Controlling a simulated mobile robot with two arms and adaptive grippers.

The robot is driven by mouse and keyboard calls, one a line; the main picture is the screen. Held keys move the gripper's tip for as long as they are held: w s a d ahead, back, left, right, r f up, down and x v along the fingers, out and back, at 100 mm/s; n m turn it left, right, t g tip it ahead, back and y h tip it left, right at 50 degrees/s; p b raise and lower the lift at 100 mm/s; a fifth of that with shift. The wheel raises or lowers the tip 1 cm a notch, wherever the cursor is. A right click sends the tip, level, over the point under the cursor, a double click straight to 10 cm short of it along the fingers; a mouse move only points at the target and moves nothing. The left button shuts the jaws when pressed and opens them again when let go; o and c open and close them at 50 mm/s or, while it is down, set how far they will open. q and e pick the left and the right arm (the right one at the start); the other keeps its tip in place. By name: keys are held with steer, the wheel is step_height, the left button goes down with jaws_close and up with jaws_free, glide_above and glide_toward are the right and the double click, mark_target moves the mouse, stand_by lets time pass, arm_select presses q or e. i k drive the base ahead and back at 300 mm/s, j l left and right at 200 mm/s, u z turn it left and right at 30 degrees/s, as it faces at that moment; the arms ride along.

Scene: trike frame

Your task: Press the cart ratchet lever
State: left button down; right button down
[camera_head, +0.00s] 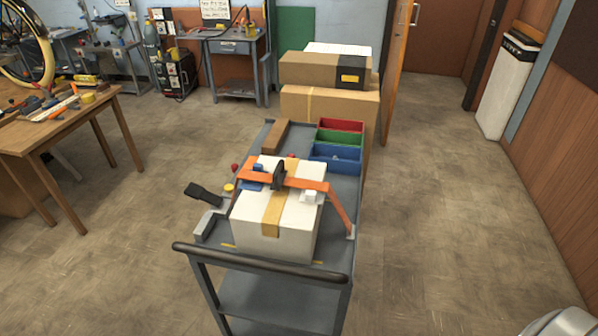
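A grey cart (338,262) stands in the middle of the head view. A white box (256,222) with a tan tape strip sits on its top, with an orange strap (312,184) running across it. A black ratchet piece (278,176) sits on the strap above the box. A black paddle-shaped lever (203,194) sticks out past the cart's left edge, tilted up to the left, beside a grey bracket (206,226). I cannot tell for sure which of these black parts is the ratchet lever. Neither gripper shows in this view.
Red, green and blue bins (335,152) stand at the cart's far right. Cardboard boxes (328,106) are stacked behind it. A black push handle (260,264) spans the near end. A wooden workbench (60,136) stands at left. The floor right of the cart is clear.

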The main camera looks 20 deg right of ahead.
mark_target(196, 192)
steer(key=i+j+z, duration=0.15)
steer(key=i+z, duration=0.2)
steer(key=i, duration=0.2)
steer(key=i+j+z, duration=0.35)
steer(key=i, duration=0.15)
steer(key=k+u, duration=0.1)
steer(key=k, duration=0.2)
